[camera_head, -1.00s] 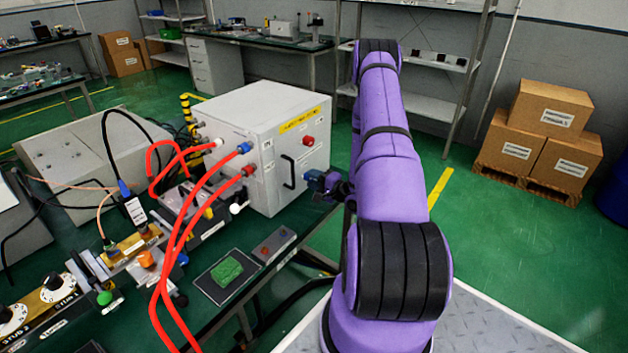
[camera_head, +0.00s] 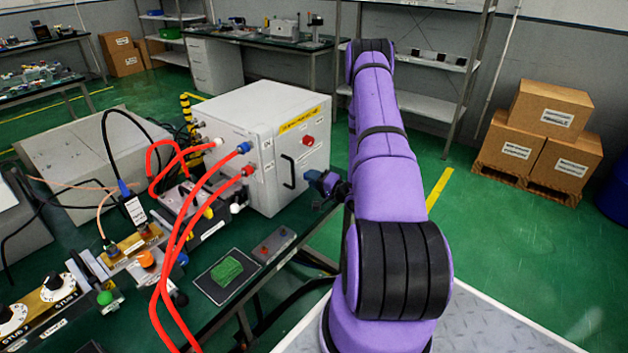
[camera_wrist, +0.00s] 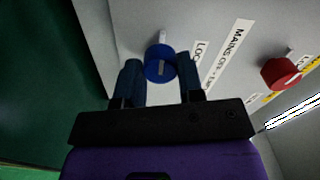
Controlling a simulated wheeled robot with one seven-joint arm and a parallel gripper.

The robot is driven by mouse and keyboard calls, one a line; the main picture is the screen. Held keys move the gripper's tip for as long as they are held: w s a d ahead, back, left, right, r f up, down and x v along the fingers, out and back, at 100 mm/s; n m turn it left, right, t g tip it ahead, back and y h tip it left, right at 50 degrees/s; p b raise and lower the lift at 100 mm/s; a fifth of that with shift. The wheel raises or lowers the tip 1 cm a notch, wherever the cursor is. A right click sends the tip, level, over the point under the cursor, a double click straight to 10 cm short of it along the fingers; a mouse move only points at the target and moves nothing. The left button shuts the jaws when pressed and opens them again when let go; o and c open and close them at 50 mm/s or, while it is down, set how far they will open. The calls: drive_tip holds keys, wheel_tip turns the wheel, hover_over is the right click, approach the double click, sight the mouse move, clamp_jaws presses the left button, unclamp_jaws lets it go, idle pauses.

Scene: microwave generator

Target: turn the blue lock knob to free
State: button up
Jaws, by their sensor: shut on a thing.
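The blue lock knob (camera_wrist: 160,64) shows in the wrist view on the light grey cabinet face, between the two dark fingers of my gripper (camera_wrist: 158,72). My gripper is shut on the knob. In the camera_head view my gripper (camera_head: 322,182) is at the right side of the grey cabinet (camera_head: 245,115); the knob cannot be made out there.
A red knob (camera_wrist: 280,73) sits to the right, past the "MAINS" label (camera_wrist: 226,55). A green pad (camera_head: 227,271) lies on the bench. Boxes (camera_head: 545,135) stand far right.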

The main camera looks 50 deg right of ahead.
drive_tip(key=shift+f, duration=0.1)
drive_tip(key=o, duration=0.9)
drive_tip(key=shift+s, duration=0.1)
drive_tip(key=s, duration=1)
drive_tip(key=shift+s+d, duration=0.35)
drive_tip(key=shift+d, duration=0.05)
